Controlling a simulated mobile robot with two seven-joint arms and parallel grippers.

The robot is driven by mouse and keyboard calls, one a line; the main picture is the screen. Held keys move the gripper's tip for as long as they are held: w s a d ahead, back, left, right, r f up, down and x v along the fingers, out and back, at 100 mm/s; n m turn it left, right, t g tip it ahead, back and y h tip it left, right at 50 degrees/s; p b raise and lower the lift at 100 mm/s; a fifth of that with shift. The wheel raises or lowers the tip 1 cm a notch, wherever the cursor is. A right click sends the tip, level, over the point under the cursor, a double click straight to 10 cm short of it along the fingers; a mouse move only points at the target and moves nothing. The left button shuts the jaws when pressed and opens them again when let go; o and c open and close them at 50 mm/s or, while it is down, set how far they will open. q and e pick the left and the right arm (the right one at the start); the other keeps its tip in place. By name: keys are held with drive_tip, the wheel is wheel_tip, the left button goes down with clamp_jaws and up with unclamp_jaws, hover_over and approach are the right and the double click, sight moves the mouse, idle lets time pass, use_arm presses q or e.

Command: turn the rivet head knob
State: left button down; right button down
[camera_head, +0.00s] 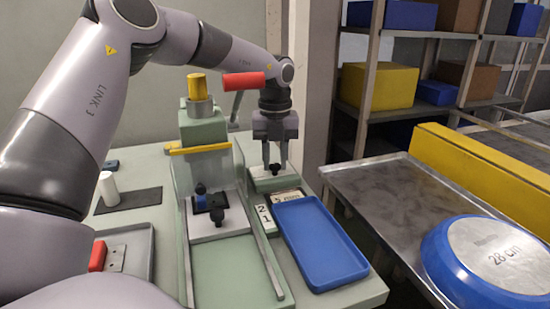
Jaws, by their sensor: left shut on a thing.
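My left arm comes in from the left and bends down at the back of the bench. Its gripper (275,168) points down and is shut on a small black knob (275,171). The knob sits on a low green box (262,185) beside the riveting machine (198,122). The fingers cover part of the knob, so I cannot tell which way it is turned. The machine has a yellow cap, a red lever handle (244,80) and a yellow bar across its front. A small black and blue fixture (210,203) stands in its bay. My right gripper is not in view.
A blue tray (319,243) and number cards (265,219) lie in front of the box. A grey tray (142,244) with a red piece and a white cylinder (108,188) are at left. A metal conveyor with a blue pan (440,262) runs along the right.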

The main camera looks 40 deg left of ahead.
sight(275, 165)
use_arm(q)
drive_tip(key=c, duration=0.9)
unclamp_jaws()
drive_tip(key=shift+o, duration=0.2)
drive_tip(key=shift+r, duration=0.1)
drive_tip(key=shift+r+p, duration=0.55)
drive_tip(key=shift+r, duration=3)
